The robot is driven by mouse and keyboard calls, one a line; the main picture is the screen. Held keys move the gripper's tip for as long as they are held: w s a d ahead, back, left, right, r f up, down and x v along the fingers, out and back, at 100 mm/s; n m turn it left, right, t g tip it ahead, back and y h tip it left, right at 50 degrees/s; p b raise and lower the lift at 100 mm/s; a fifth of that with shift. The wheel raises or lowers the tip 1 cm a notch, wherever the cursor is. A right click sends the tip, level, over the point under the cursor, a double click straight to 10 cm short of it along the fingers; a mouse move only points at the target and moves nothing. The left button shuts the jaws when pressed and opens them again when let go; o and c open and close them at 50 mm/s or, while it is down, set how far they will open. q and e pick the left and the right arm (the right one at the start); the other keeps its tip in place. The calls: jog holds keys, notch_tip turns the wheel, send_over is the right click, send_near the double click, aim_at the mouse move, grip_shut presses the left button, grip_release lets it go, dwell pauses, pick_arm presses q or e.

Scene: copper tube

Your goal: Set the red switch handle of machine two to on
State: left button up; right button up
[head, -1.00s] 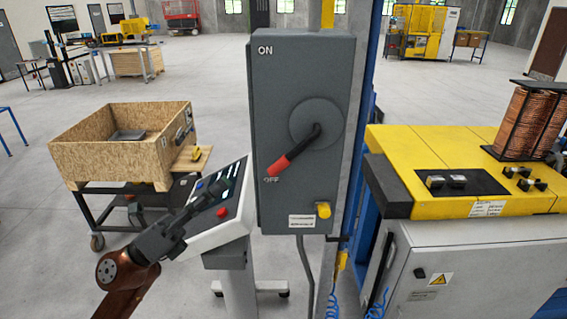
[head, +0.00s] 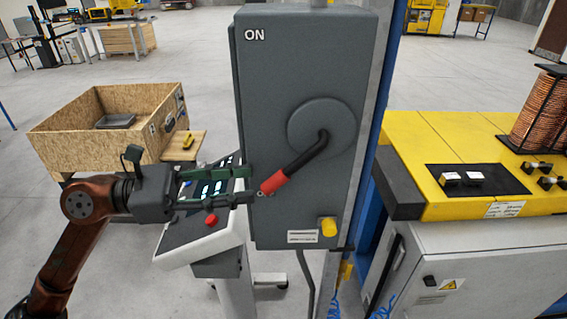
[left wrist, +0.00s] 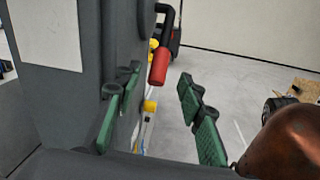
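The switch handle (head: 296,166) is a black lever with a red grip on the round hub of a grey switch box (head: 270,90). It points down and left, away from the ON label at the top left. My left gripper (head: 248,184) is at the box's left edge, just left of the red tip. In the left wrist view the red grip (left wrist: 159,66) shows beyond and between the two green finger pads, and my left gripper (left wrist: 160,110) is open and empty. My right gripper is not in view.
A control panel (head: 205,225) with a red button stands below my left gripper. A yellow machine (head: 450,140) stands close on the right. A wooden crate (head: 70,150) is behind on the left.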

aim_at(269, 180)
pick_arm(q)
jog(key=shift+w+d, duration=0.1)
jog(key=shift+w, duration=0.15)
jog(key=d, duration=0.2)
jog(key=d+p, duration=0.1)
jog(key=d, duration=0.1)
jog(key=d+p, duration=0.1)
jog(key=d, duration=0.1)
jog(key=shift+w+d+r, duration=0.15)
jog(key=shift+w+d, duration=0.05)
jog(key=shift+w, duration=0.1)
jog(key=shift+w+d, duration=0.1)
jog(key=shift+d, duration=0.55)
grip_shut()
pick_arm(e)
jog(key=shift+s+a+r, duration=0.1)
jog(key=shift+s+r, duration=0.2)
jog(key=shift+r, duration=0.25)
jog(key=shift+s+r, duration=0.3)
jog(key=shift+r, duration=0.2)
